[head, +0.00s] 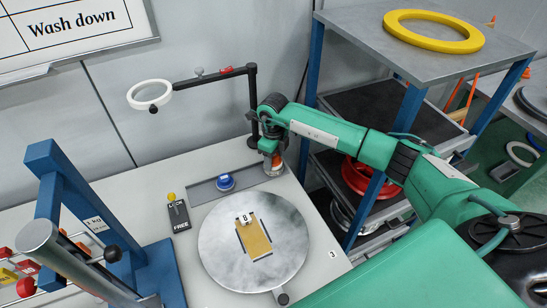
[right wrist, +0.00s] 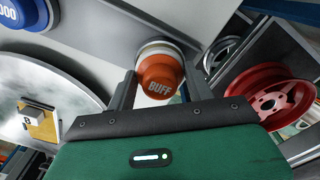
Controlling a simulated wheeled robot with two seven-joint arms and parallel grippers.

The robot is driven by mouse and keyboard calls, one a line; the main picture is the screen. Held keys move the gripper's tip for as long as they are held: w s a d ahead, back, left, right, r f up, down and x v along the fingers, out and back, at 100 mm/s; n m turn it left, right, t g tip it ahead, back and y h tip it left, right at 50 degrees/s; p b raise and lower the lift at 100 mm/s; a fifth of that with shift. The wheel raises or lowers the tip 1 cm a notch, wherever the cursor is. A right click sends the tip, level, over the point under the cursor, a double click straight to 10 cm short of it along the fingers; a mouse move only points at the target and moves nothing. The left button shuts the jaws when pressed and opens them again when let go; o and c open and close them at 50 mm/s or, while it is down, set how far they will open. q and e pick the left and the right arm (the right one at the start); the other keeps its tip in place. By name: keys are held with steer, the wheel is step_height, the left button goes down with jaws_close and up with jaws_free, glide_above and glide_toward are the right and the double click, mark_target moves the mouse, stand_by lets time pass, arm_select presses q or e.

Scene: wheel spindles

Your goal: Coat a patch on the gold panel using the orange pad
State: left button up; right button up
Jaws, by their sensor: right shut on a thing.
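The orange pad (right wrist: 160,76), marked BUFF, sits between the two fingers of my right gripper (right wrist: 161,88), which is shut on it. In the head view the orange pad (head: 276,159) shows only as a small piece below my right gripper (head: 271,150), at the right end of a grey strip. A pale round part lies under the pad; I cannot tell whether the pad still rests on the strip. The gold panel (head: 256,240) lies on a round grey disc (head: 222,257), left of and nearer than the gripper. A small white block marked B (head: 244,218) stands at its far edge. My left gripper is not in view.
A blue knob (head: 225,181) sits on the strip beside the pad. A LOCK/FREE switch (head: 178,213) stands left of the disc. A black post with a white ring (head: 150,94) rises behind my gripper. A blue frame (head: 48,200) is at left, shelves at right.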

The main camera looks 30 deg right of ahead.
steer(key=shift+r+p, duration=1.3)
steer(key=shift+r, duration=1.9)
steer(key=shift+f, duration=0.1)
